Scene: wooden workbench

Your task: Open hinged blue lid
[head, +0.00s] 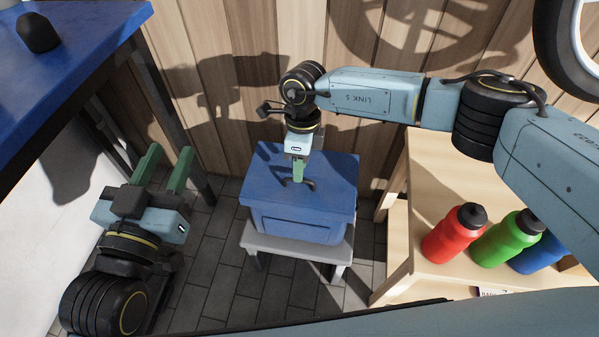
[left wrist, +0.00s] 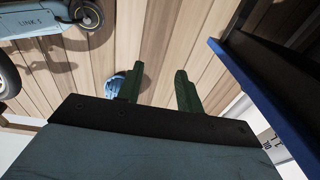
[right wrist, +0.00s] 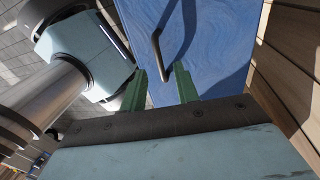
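A blue box with a flat blue lid (head: 262,178) stands in the middle of the head view; the lid looks closed. A dark bar handle (head: 311,184) sits on the lid. The lid (right wrist: 215,45) and handle (right wrist: 158,48) also show in the right wrist view. My right gripper (head: 299,178) points down at the handle. Its fingers (right wrist: 161,72) are apart, with the handle's near end between them in the picture; contact cannot be told. My left gripper (head: 168,155) is open and empty, left of the box and away from it.
The box rests on a grey stool (head: 285,247) near a wooden wall (head: 225,90). A pale wooden bench (head: 430,180) on the right holds red (head: 452,235), green (head: 505,240) and blue (head: 540,255) bottles. A blue-topped table (head: 80,35) is at upper left.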

